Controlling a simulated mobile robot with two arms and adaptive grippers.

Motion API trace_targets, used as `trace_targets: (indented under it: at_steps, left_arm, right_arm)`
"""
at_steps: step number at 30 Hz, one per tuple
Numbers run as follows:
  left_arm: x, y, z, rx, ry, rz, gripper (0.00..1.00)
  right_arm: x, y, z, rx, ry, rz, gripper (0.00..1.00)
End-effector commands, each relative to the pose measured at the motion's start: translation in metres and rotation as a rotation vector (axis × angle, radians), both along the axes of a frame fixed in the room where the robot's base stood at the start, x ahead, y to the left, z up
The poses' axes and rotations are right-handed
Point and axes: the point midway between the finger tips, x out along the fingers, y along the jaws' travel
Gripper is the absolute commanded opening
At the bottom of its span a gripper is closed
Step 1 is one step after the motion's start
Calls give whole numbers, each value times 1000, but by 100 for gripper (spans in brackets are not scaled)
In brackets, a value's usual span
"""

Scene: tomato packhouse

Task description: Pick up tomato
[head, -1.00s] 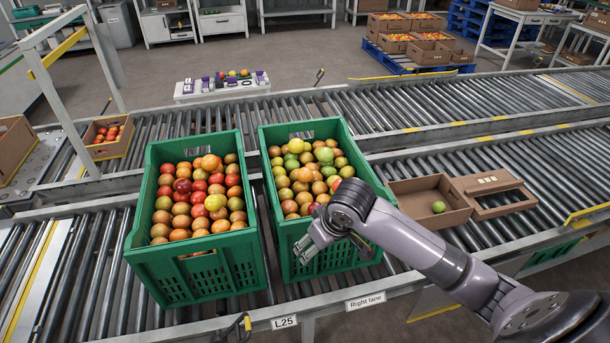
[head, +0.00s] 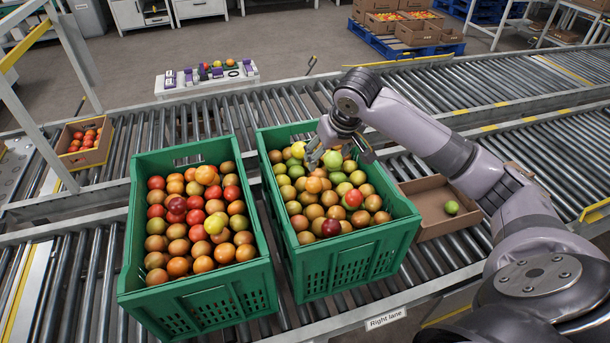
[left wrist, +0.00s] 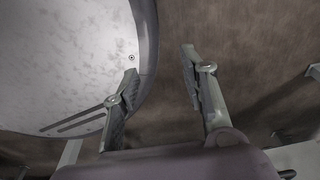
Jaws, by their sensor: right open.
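Two green crates hold many tomatoes. The left crate (head: 190,305) has red, orange and a few yellowish ones. The right crate (head: 350,262) has green, yellow, orange and a few red ones. My right gripper (head: 338,158) is open above the back part of the right crate, its fingers over green and yellow tomatoes; a green tomato (head: 333,160) shows between or just below them. I cannot tell whether the fingers touch any tomato. My left gripper (left wrist: 160,66) shows only in the left wrist view, with its fingers apart and nothing between them, over brown floor.
A cardboard tray (head: 433,224) with one green tomato (head: 451,207) stands right of the crates, partly behind my arm. A carton of red tomatoes (head: 85,160) stands at the left. A white sorting stand (head: 205,88) is behind the roller conveyor (head: 300,92).

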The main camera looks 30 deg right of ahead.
Motion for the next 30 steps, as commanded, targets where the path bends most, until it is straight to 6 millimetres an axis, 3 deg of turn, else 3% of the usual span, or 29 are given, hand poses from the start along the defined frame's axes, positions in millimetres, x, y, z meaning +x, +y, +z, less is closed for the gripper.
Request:
trace_targets:
  at_steps: [13,18,25,30]
  left_arm:
    - [-38,2,-2,5,54,1,40]
    - [-32,2,-2,4,46,2,40]
    - [-11,0,1,1,13,2,40]
    - [-12,0,3,1,15,2,40]
  right_arm:
    - [32,-4,-81,2,4,-1,66]
    - [42,-6,-104,2,2,-1,66]
    - [48,-7,-118,0,1,1,66]
    - [60,-6,-141,1,2,-1,66]
